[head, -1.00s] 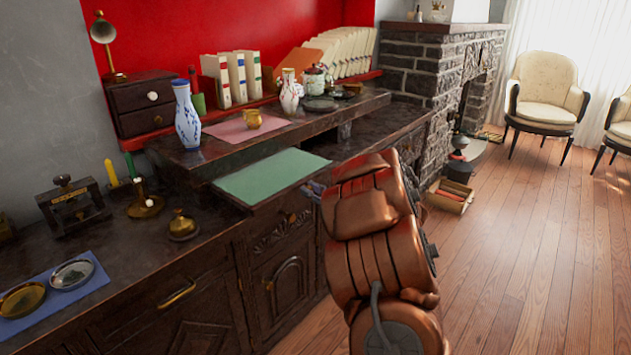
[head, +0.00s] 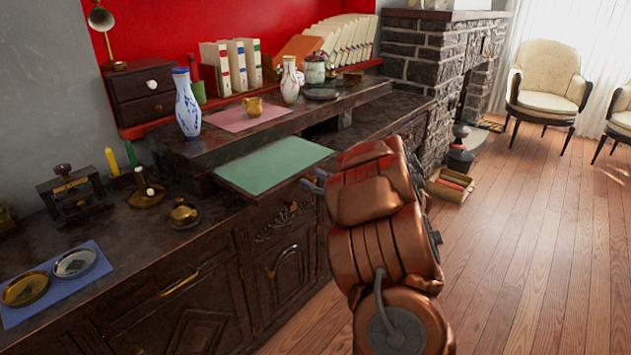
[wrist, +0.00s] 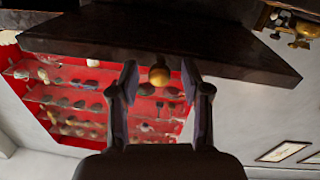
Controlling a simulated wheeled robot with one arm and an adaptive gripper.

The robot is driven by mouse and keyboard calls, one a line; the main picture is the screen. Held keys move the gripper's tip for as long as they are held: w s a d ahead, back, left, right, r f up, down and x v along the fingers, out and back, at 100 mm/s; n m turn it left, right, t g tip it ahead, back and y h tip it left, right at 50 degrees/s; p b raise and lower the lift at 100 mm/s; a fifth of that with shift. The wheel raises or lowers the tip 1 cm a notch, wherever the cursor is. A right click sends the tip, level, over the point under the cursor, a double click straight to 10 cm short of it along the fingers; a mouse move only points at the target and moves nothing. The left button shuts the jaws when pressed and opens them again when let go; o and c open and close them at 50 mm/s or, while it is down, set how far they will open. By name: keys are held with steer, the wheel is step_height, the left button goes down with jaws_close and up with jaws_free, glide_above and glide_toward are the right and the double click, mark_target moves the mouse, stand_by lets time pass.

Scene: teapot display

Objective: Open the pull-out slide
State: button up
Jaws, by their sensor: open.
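The pull-out slide (head: 275,165) is a flat board with a green top in the head view, at the front of the dark desk below its raised shelf. My gripper (head: 313,184) is at the slide's front right edge, mostly hidden behind my copper-coloured arm. The wrist view looks upside down and shows a dark slab (wrist: 160,40), which appears to be the slide's front. A round brass knob (wrist: 159,76) shows at its edge. My gripper (wrist: 158,92) is open there, with the knob between its fingers in the picture. Contact cannot be told.
A brass bell (head: 184,213) stands on the counter left of the slide. A blue and white vase (head: 187,105) and a gold cup (head: 252,106) are on the raised shelf. An open box (head: 449,184) lies on the floor by the fireplace. The wooden floor (head: 530,250) at right is clear.

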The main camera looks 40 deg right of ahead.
steer(key=shift+s, duration=0.1)
steer(key=s, duration=1.1)
steer(key=shift+s+d, duration=0.35)
steer(key=shift+s, duration=0.05)
